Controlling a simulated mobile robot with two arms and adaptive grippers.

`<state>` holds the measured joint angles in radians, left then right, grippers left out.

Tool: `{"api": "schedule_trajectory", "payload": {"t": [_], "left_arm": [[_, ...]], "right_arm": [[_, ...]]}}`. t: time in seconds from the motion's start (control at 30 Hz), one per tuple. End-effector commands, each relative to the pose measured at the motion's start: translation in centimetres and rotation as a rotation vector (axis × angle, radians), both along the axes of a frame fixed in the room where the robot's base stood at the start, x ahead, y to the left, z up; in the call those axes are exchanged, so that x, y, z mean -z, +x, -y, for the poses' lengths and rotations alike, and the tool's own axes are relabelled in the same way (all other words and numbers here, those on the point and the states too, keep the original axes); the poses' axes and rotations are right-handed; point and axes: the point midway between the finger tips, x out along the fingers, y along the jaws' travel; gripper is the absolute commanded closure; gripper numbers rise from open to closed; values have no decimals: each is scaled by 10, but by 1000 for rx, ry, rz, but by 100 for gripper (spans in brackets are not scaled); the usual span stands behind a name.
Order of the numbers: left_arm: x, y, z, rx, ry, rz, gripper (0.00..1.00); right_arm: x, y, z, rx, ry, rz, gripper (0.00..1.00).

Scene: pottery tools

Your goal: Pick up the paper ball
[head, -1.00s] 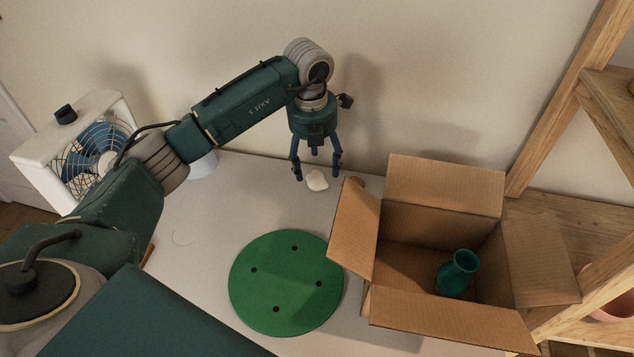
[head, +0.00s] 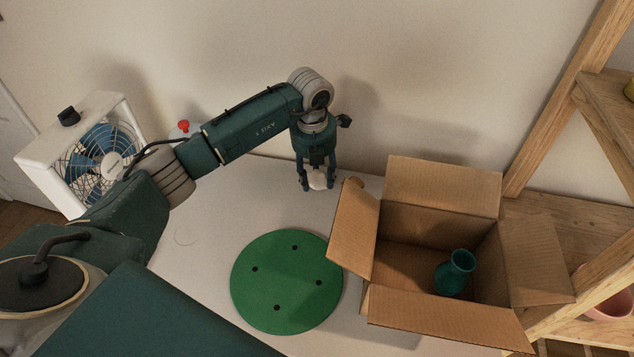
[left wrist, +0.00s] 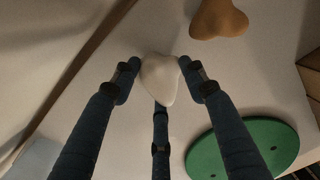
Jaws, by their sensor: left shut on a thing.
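The paper ball (head: 318,180) is a crumpled white lump at the back of the table, near the wall. It also shows in the left wrist view (left wrist: 160,80), between the blue fingers. My left gripper (head: 318,184) points down and is shut on the paper ball, with fingers on both sides of it. I cannot tell whether the ball is clear of the table. My right gripper is in neither view.
An open cardboard box (head: 420,312) with a green vase (head: 456,273) inside stands to the right. A green disc with holes (head: 285,285) lies in front. A brown lump (left wrist: 218,18) is near the ball. A white fan (head: 45,178) stands left, wooden shelving (head: 560,110) right.

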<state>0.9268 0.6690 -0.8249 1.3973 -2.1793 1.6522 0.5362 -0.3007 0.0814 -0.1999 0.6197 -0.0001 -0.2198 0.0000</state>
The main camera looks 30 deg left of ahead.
Motion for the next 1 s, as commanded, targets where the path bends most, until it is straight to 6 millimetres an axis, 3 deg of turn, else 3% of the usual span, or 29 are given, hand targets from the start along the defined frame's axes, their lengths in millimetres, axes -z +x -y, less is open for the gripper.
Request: {"api": "schedule_trajectory", "payload": {"t": [0.27, 0.47, 0.67, 1.0], "left_arm": [[-2, 0, 0, 0, 0, 1, 67], [-17, 1, 0, 0, 0, 4, 67], [-56, 2, 0, 1, 0, 7, 67], [-143, 1, 0, 0, -1, 5, 67]], "right_arm": [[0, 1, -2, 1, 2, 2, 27], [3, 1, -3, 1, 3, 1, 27], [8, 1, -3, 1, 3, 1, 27], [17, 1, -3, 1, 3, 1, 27]]}}
